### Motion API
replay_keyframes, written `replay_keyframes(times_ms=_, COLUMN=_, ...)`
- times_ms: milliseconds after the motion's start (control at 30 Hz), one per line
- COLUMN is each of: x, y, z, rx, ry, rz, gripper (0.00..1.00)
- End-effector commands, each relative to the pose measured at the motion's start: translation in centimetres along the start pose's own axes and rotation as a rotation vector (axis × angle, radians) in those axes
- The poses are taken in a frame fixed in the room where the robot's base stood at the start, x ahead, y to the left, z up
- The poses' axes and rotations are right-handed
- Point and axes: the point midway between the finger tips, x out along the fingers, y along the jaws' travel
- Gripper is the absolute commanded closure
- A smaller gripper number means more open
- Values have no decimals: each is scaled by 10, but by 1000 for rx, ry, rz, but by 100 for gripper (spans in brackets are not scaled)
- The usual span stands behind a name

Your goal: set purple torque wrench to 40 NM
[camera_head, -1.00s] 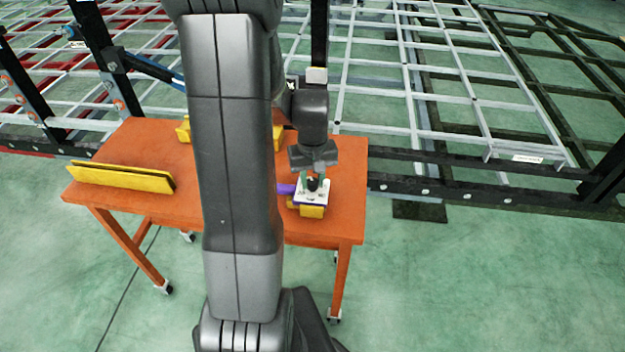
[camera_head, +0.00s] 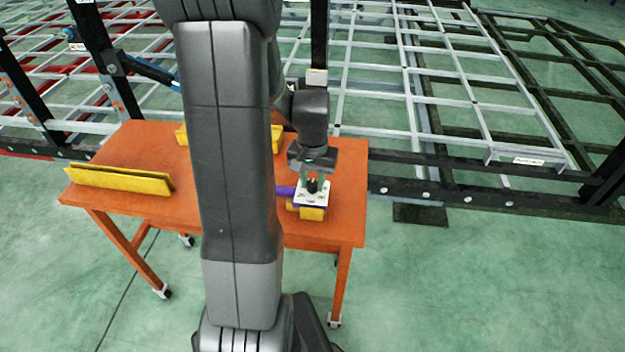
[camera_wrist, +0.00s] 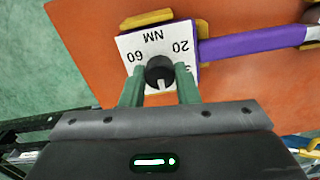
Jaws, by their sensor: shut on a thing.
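The purple torque wrench (camera_wrist: 240,45) lies on the orange table, its purple shaft running right from a white dial plate (camera_wrist: 128,45) in the wrist view. The plate reads NM at the top, 60 at left and 20 at right, upside down. A black knob (camera_wrist: 159,68) sits at its middle, with a pale mark on its lower side. My gripper (camera_wrist: 160,75) has its green fingers on either side of the knob, shut on it. The fingers and gripper body hide the plate's lower part. In the head view, my gripper (camera_head: 308,178) is over the dial plate (camera_head: 311,198).
The orange table (camera_head: 110,205) also holds a yellow-edged panel (camera_head: 120,178) at left and yellow parts (camera_head: 277,138) behind my arm. The wrench head rests on a yellow block (camera_head: 312,214). The trailer chassis frame (camera_head: 450,196) stands behind and to the right.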

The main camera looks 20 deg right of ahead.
Motion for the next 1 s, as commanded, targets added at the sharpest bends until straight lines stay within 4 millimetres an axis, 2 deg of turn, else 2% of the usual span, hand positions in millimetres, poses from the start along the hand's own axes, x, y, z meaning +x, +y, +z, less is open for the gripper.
replay_keyframes(times_ms=300, x=0, y=0, z=0, rx=1, ry=1, rz=0, gripper=95)
replay_keyframes(times_ms=333, x=0, y=0, z=0, rx=1, ry=1, rz=0, gripper=70)
replay_keyframes(times_ms=433, x=0, y=0, z=0, rx=0, ry=1, rz=0, gripper=50)
replay_keyframes(times_ms=767, x=-2, y=0, z=0, rx=0, ry=1, rz=0, gripper=50)
replay_keyframes(times_ms=867, x=-10, y=0, z=-1, rx=0, ry=3, rz=-1, gripper=50)
replay_keyframes(times_ms=1000, x=-34, y=0, z=-1, rx=0, ry=7, rz=-1, gripper=50)
